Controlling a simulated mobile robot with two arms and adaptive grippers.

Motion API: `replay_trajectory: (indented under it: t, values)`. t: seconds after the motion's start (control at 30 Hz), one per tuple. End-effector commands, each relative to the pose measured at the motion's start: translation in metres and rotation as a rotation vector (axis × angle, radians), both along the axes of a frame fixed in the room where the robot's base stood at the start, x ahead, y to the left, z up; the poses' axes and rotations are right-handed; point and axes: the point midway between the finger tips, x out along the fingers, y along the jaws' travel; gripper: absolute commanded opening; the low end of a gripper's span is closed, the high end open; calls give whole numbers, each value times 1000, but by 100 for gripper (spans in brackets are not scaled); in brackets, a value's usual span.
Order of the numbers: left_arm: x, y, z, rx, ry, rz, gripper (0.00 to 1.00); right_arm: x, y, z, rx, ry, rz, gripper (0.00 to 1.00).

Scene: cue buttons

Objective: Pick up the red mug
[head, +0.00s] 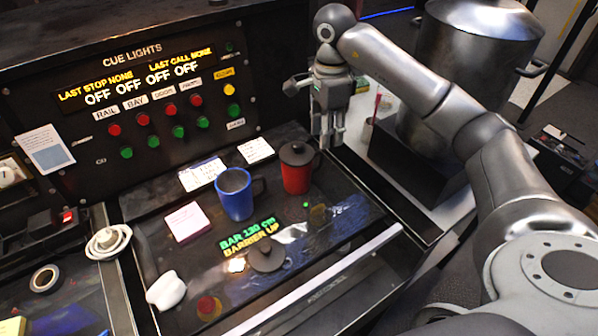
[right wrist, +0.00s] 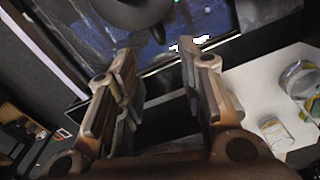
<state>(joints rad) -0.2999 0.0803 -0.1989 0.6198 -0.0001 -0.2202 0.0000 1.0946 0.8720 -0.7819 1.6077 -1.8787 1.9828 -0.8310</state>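The red mug (head: 297,180) stands upright on the dark console panel in the head view, with a dark lid (head: 297,153) on top. Its dark handle is at its right side, partly by my gripper. My right gripper (head: 328,143) points down just right of and behind the mug, apart from its body as far as I can tell. In the right wrist view my right gripper (right wrist: 157,62) has its fingers spread with nothing between them. A dark round shape (right wrist: 130,10) at the top edge looks like the mug's lid. My left gripper is not in view.
A blue mug (head: 236,195) stands left of the red mug. A loose dark lid (head: 267,257), a pink note pad (head: 187,222) and white cards (head: 202,174) lie on the panel. A large metal pot (head: 470,45) stands at the back right.

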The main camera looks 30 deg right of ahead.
Motion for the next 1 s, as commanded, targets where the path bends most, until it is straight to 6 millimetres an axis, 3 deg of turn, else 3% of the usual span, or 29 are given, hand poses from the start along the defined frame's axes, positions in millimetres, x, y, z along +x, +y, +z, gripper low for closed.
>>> replay_trajectory:
  t: [0.1, 0.37, 0.7, 1.0]
  values:
    - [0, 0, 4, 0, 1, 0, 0, -1, 1, -18, 2, 4, 0, 35]
    - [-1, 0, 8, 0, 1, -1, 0, 1, 3, -36, 3, 0, 1, 35]
    - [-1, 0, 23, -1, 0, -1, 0, 4, 7, -78, 3, 0, 0, 35]
    - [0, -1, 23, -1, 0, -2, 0, 4, 7, -83, 3, -2, 1, 35]
